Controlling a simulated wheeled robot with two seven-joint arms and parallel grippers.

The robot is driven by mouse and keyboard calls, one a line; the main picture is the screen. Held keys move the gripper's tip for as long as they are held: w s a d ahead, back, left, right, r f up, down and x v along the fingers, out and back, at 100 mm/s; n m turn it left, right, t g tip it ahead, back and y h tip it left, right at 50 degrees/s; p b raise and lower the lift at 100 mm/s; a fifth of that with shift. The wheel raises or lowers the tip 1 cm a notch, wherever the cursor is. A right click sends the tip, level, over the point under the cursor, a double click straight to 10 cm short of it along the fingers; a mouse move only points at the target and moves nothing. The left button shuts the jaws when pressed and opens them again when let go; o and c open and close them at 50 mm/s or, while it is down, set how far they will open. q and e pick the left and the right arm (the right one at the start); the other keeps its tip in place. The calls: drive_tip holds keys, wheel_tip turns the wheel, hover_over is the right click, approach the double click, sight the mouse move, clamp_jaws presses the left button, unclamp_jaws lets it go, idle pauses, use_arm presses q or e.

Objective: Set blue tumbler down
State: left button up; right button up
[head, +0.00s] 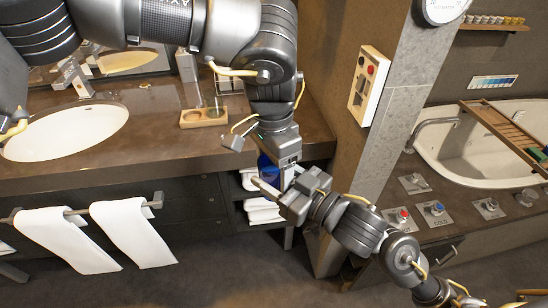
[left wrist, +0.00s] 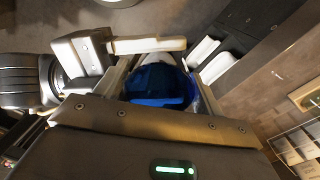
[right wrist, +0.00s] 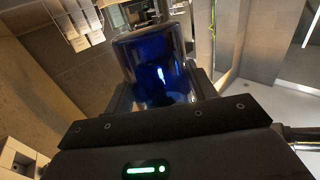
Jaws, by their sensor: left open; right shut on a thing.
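The blue tumbler (head: 267,166) is in front of the vanity counter's edge, in the air between my two grippers. My right gripper (head: 274,188) is shut on it. In the right wrist view the tumbler (right wrist: 157,62) stands tilted between the right fingers. My left gripper (head: 266,158) is open and comes down from above. In the left wrist view the tumbler (left wrist: 158,85) lies between the left fingers, with a gap not clearly visible. The grippers hide much of the tumbler in the head view.
A wooden tray (head: 190,123) with a round recess lies on the counter (head: 150,150) near bottles. A sink (head: 65,130) is at left. Shelves with folded white towels (head: 262,205) are below the counter. A stone pillar and bathtub (head: 440,165) stand right.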

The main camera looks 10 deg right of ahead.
use_arm(q)
drive_tip(key=c, duration=0.8)
drive_tip(key=shift+c, duration=0.6)
use_arm(e)
drive_tip(key=o, duration=1.1)
drive_tip(key=shift+o, duration=0.2)
